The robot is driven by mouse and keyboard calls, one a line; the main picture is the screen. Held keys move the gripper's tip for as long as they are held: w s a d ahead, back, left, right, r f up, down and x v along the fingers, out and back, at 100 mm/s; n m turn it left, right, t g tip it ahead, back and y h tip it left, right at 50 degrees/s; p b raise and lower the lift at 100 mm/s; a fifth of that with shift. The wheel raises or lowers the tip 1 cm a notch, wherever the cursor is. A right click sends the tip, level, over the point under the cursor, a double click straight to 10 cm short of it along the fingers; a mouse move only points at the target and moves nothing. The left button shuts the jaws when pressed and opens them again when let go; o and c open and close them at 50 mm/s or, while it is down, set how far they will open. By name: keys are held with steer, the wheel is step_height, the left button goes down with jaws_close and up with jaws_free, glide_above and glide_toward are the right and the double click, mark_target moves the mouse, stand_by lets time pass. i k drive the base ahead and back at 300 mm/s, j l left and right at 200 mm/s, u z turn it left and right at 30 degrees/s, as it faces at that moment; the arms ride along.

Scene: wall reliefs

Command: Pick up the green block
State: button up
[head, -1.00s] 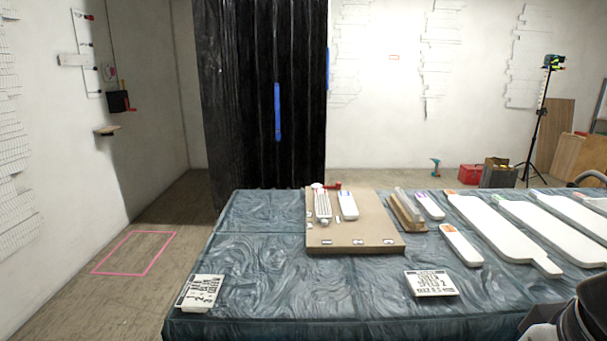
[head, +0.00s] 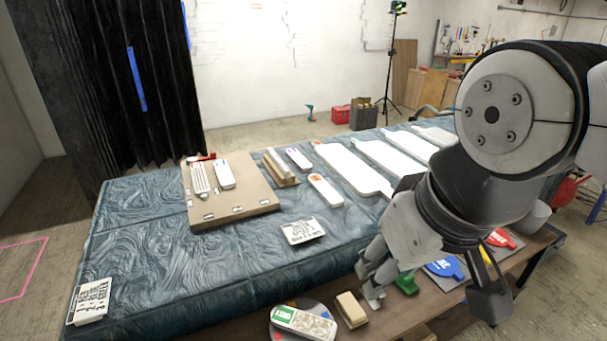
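A green block (head: 407,283) lies on the brown wooden table at the lower right in the head view. My arm and gripper hide part of it.
A blue piece (head: 443,268), a yellow piece (head: 485,255) and a red piece (head: 500,238) lie right of the green block. A tan block (head: 350,309) and a green-labelled white piece (head: 303,322) lie to the left. The cloth-covered table (head: 150,270) stands behind.

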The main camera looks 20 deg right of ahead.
mark_target(408, 286)
steer(key=z, duration=0.75)
